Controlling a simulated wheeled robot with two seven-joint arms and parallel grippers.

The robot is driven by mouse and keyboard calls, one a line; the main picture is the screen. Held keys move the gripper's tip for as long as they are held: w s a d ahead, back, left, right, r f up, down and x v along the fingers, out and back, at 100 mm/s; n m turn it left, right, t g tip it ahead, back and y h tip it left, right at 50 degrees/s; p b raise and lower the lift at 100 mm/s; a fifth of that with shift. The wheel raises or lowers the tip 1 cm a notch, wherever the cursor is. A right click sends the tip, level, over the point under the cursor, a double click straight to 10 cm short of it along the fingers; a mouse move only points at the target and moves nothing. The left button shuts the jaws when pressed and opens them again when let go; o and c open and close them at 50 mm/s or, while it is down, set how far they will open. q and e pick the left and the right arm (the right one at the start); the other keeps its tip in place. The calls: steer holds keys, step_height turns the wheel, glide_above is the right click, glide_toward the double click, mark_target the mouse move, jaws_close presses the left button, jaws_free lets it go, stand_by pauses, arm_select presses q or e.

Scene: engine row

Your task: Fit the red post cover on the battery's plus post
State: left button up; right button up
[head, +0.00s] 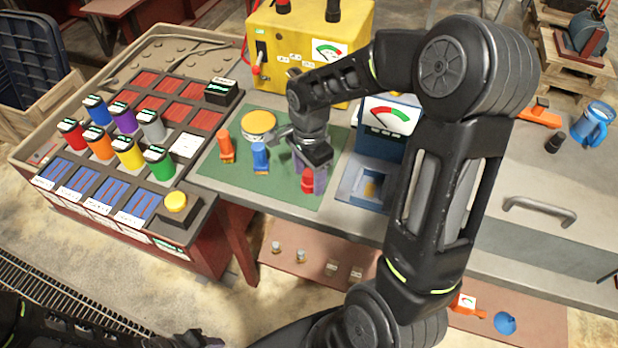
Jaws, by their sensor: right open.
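A small red piece (307,182), which looks like the red post cover, is on the green mat (284,189) near its front right corner. A purple piece (320,182) stands close beside it. My right gripper (312,158) is open, pointing down just above these two and partly hiding them. I cannot tell whether its fingers touch either one. No battery or plus post can be made out with certainty. Dark parts of my left arm show along the bottom left edge, with what seems to be its gripper (193,340), cut off by the frame.
An orange piece (226,147), a blue piece (260,156) and a yellow disc (259,123) share the mat. A yellow gauge box (290,52) stands behind, a blue gauge unit (379,143) to the right. A rack of coloured cylinders (190,212) is at left.

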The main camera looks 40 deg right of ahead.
stand_by(0.6)
jaws_close()
stand_by(0.4)
